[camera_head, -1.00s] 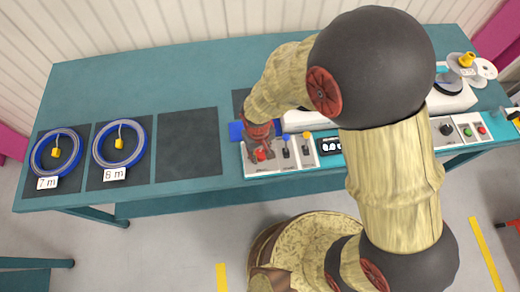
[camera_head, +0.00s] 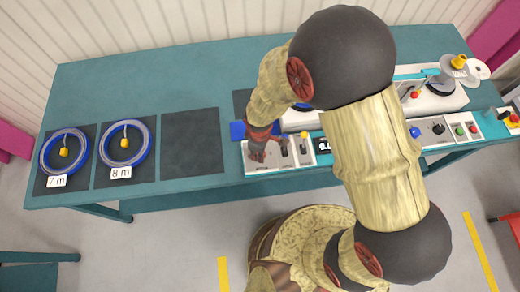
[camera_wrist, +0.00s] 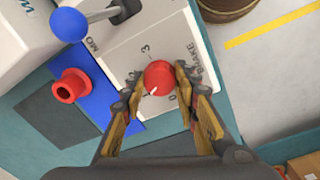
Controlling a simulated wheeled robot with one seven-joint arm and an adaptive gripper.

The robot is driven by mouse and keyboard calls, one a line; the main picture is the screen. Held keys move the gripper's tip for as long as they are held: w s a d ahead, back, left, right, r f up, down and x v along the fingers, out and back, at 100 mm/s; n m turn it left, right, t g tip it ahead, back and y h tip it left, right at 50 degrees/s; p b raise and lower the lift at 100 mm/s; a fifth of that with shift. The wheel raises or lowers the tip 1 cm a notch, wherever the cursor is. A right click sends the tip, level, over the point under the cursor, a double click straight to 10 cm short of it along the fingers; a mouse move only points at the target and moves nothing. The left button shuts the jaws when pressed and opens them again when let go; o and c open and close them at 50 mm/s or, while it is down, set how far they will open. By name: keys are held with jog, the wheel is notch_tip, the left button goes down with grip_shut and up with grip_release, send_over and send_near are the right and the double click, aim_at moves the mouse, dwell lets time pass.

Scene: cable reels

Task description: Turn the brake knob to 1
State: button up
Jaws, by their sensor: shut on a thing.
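The brake knob (camera_wrist: 159,77) is a red round knob with a white pointer mark, on a white panel (camera_wrist: 120,50) lettered BRAKE. Its pointer faces the lower left in the wrist view. A 3 shows above the knob and a 0 below it; I cannot read any other numerals clearly. My gripper (camera_wrist: 157,92) has one finger on each side of the knob and is shut on it. In the head view my gripper (camera_head: 259,152) is down at the left end of the control panel, largely hiding the knob.
A blue-ended lever (camera_wrist: 68,24) and a red cylindrical piece on a blue plate (camera_wrist: 70,88) are close to my gripper. Two blue cable reels, labelled 7 m (camera_head: 63,152) and 8 m (camera_head: 122,143), lie on dark mats at left. An empty mat (camera_head: 190,143) is beside them.

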jog(key=shift+n, duration=0.4)
jog(key=o, duration=1.2)
jog(key=shift+c, duration=0.2)
notch_tip(320, 180, up, 12)
jog(key=shift+s, duration=0.25)
